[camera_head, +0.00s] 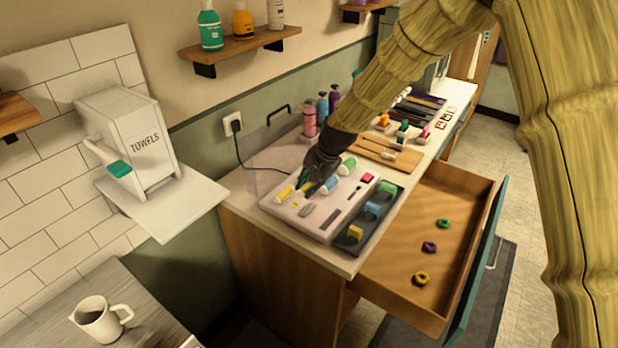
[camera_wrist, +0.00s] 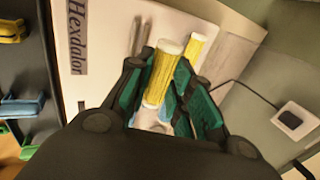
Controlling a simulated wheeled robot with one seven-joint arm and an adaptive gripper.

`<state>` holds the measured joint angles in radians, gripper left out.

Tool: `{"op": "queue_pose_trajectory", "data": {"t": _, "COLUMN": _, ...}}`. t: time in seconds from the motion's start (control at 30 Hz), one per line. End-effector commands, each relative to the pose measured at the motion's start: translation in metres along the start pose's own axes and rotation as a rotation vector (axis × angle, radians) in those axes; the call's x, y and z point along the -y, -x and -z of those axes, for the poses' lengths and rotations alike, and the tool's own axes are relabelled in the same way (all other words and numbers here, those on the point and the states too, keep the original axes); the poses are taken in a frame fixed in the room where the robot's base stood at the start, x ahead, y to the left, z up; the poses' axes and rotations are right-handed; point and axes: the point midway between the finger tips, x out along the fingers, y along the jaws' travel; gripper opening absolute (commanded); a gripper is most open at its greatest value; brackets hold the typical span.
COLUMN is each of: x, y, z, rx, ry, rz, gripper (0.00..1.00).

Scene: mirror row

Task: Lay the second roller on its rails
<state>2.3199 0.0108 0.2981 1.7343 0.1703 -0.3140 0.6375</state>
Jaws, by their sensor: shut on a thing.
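My gripper (camera_head: 311,184) points down over the white station (camera_head: 320,225) on the counter. In the wrist view its green-lined fingers (camera_wrist: 170,88) are shut on a yellow roller with white ends (camera_wrist: 163,72). A second yellow roller (camera_wrist: 197,46) lies just beyond the held one; in the head view it shows on the station's left side (camera_head: 285,192). A blue roller (camera_head: 330,185) and a green roller (camera_head: 348,163) are to the right of my gripper. The rails under the held roller are hidden, so I cannot tell whether it touches them.
A dark tray (camera_head: 345,243) with yellow, blue and green clips adjoins the station. An open drawer (camera_head: 397,285) holds three rings. Bottles (camera_head: 310,118) stand behind, near a plugged-in cord (camera_head: 236,126). A wooden board (camera_head: 385,153) lies farther along the counter.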

Motion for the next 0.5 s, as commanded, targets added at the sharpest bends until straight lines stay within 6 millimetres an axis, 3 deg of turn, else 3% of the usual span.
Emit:
{"op": "queue_pose_trajectory", "data": {"t": 0.17, "x": -0.005, "y": -0.002, "z": -0.003, "rx": -0.005, "ry": 0.001, "rz": 0.003, "gripper": 0.06}}
{"op": "queue_pose_trajectory", "data": {"t": 0.5, "x": -0.011, "y": -0.037, "z": 0.006, "rx": 0.006, "ry": -0.002, "rz": -0.006, "gripper": 0.06}}
